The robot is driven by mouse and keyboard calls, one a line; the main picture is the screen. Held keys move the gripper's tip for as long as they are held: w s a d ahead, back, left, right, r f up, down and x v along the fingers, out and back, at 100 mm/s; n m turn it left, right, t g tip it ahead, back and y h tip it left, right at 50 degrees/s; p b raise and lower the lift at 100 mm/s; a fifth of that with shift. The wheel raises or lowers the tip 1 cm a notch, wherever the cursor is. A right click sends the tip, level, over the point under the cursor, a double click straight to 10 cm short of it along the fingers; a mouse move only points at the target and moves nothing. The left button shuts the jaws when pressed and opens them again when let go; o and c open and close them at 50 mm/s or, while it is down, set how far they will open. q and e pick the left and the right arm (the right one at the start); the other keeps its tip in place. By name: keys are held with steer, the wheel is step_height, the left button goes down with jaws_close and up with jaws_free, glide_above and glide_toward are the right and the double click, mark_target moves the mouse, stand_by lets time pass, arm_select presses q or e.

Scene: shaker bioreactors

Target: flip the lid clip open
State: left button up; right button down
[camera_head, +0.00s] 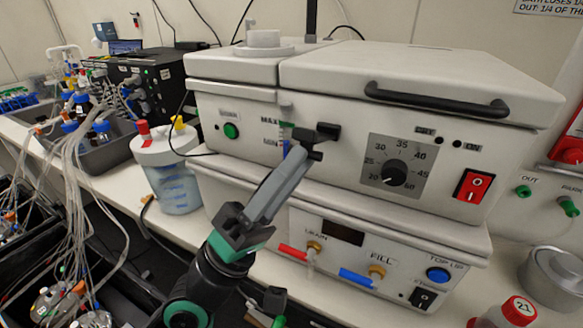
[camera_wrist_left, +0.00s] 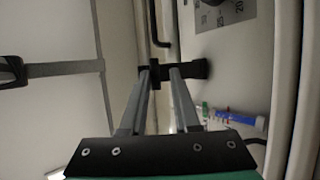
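The lid clip (camera_head: 326,131) is a small black piece on the front of the white shaker bath, by the seam under the lid (camera_head: 420,75). It shows in the left wrist view (camera_wrist_left: 198,69) as a dark bar across the far end of my fingers. My left gripper (camera_head: 300,152) reaches up to the clip from the lower left. In the left wrist view my two grey fingers (camera_wrist_left: 165,75) stand apart with a gap between them, tips right at the clip. I cannot tell whether they touch it. My right gripper cannot be made out.
The lid has a black handle (camera_head: 435,101). A temperature dial (camera_head: 395,172) and a red switch (camera_head: 473,186) are right of the clip. A lower unit (camera_head: 345,235) has red and blue hose fittings. A white-lidded jar (camera_head: 172,175) stands to the left.

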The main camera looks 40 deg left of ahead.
arm_select(q)
steer(key=shift+o, duration=1)
steer(key=b+v, duration=0.4)
steer(key=v, duration=0.7)
steer(key=shift+s+f, duration=0.15)
steer(key=shift+s, duration=0.1)
